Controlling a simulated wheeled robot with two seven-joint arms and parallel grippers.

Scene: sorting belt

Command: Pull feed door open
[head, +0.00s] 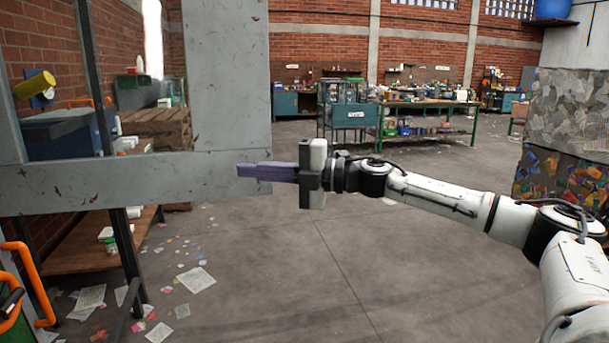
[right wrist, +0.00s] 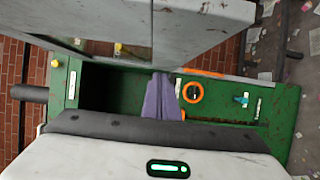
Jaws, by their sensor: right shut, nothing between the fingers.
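The feed door (head: 229,75) is a scuffed grey metal panel with a window, filling the upper left of the head view. In the right wrist view the door (right wrist: 200,25) stands out from a green housing (right wrist: 275,115) with a dark opening (right wrist: 108,90), so it appears open. My right gripper (head: 242,170) is shut and empty, its purple fingers pointing left and overlapping the door's lower right edge. Its fingers (right wrist: 161,78) also show by the door's edge in the wrist view. Whether they touch the door I cannot tell. My left gripper is not in view.
An orange handle (head: 28,262) is at the lower left. A wooden shelf (head: 95,240) stands behind the door. Paper scraps (head: 196,280) litter the floor. Bales (head: 565,150) stand at the right and a green workbench (head: 430,104) at the back. The middle floor is clear.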

